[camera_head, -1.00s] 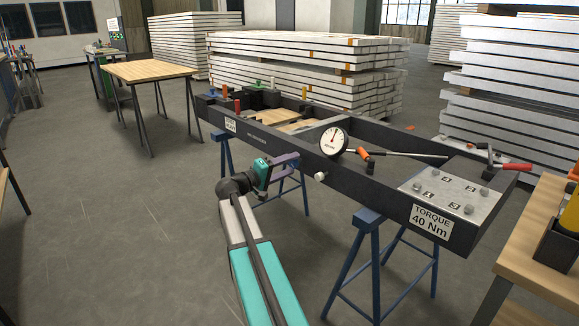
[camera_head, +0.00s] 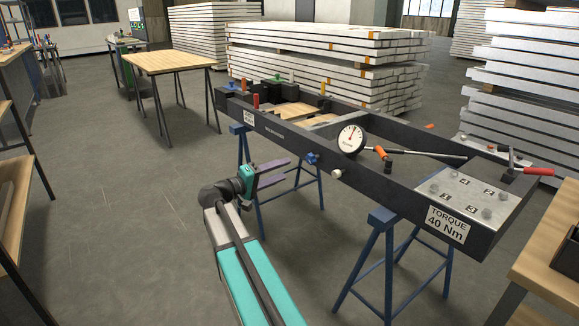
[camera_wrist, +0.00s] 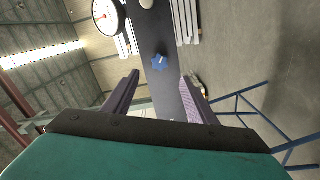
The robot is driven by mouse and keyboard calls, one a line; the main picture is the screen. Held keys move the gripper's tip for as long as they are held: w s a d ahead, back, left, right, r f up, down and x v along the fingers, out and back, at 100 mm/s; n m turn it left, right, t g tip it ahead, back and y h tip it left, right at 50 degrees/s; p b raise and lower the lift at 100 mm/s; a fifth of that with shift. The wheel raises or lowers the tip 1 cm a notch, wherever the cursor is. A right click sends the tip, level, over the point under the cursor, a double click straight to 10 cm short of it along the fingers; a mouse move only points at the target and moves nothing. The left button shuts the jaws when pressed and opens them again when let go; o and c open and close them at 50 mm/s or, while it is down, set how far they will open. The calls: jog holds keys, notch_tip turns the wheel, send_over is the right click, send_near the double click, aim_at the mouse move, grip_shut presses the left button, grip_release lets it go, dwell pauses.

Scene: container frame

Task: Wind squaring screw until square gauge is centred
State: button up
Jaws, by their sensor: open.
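A dark frame (camera_head: 392,178) rests on blue trestles. A blue star-shaped knob (camera_head: 312,158), which looks like the squaring screw, sticks out of its near side. A round white dial gauge (camera_head: 351,139) is mounted just right of the knob; its needle points roughly upward, but the scale is too small to read. My gripper (camera_head: 276,172) is open and empty, left of the knob and apart from it. In the wrist view the knob (camera_wrist: 159,63) shows beyond and between the open fingers (camera_wrist: 159,80), near the middle. The gauge (camera_wrist: 107,17) is at the upper left there.
Blue trestle legs (camera_head: 386,260) stand right of my arm. A torque plate (camera_head: 470,190), orange-handled tool (camera_head: 379,152) and red-handled tool (camera_head: 537,171) are on the frame. A wooden bench (camera_head: 555,262) is at the right. Floor is free at the left.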

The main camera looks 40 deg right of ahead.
jog(key=shift+w+a, duration=0.1)
jog(key=shift+a, duration=1.05)
